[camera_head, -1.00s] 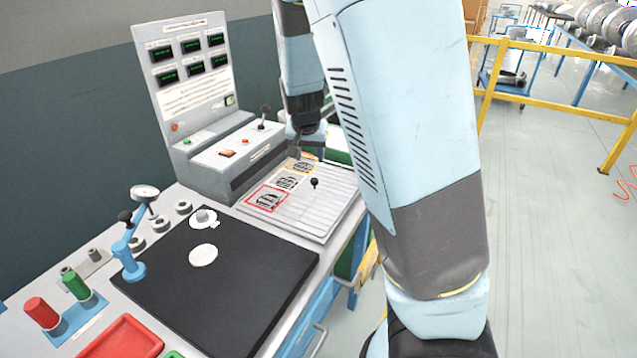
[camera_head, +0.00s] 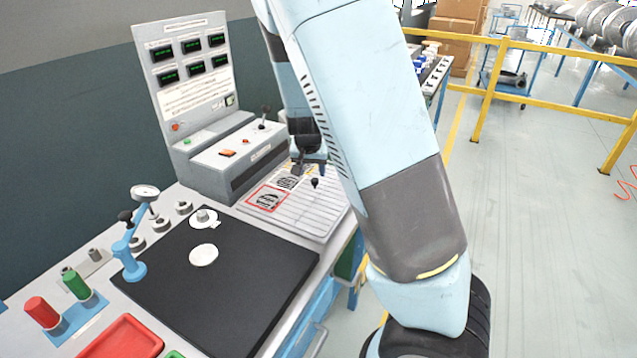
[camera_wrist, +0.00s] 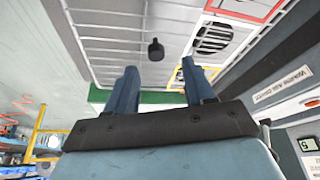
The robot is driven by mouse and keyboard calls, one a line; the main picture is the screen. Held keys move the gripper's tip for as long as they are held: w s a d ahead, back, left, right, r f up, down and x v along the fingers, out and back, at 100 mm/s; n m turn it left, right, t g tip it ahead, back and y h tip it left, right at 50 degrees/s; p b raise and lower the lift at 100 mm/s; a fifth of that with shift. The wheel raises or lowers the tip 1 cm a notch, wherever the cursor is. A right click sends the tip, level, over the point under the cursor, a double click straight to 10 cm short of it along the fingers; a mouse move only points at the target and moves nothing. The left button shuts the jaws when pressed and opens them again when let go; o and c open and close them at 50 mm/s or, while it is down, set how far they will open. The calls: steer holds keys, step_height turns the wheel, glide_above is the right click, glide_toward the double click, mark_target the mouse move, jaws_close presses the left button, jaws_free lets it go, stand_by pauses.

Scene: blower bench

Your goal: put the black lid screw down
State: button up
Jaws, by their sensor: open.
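The black lid screw (camera_head: 315,183) stands on the pale ribbed tray (camera_head: 310,218), near the printed picture cards. It also shows in the wrist view (camera_wrist: 155,50), beyond my fingertips and roughly in line with the gap between them. My gripper (camera_head: 306,170) is over the far part of the tray, just behind the screw in the head view. In the wrist view my gripper (camera_wrist: 163,80) has its two blue fingers spread apart with nothing between them. The screw looks clear of both fingers.
A grey control console (camera_head: 235,155) stands close left of the tray. A black mat (camera_head: 225,300) with a white disc (camera_head: 203,254) lies in front. A blue gauge stand (camera_head: 132,262) and a red bin (camera_head: 125,340) are at the left. Much of the tray is bare.

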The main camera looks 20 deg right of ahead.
mark_target(315, 179)
steer(key=shift+d+x, duration=0.15)
steer(key=shift+x, duration=1)
steer(key=shift+d+x, duration=0.15)
steer(key=shift+x, duration=1.95)
jaws_close()
